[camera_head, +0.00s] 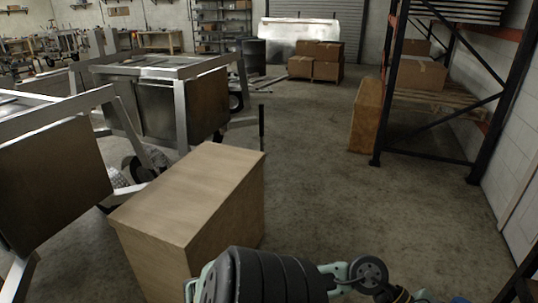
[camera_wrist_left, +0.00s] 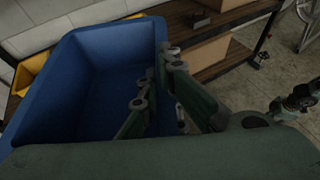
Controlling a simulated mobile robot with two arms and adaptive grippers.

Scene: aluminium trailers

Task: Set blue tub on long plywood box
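The long plywood box (camera_head: 190,195) stands upright on the floor in the lower left of the head view, its flat top bare. The blue tub (camera_wrist_left: 105,75) shows large in the left wrist view, its open top toward the camera; it does not show in the head view. My left gripper (camera_wrist_left: 155,75) is at the tub's right side wall, its two fingers apart, one over the inside and one further right. Whether the fingers touch the wall is unclear.
A yellow bin (camera_wrist_left: 32,70) is beside the tub. Cardboard boxes (camera_wrist_left: 205,52) sit on a shelf behind it. Aluminium trailers (camera_head: 165,95) stand close left of the plywood box. A rack (camera_head: 440,95) lines the right; the floor between (camera_head: 310,170) is clear.

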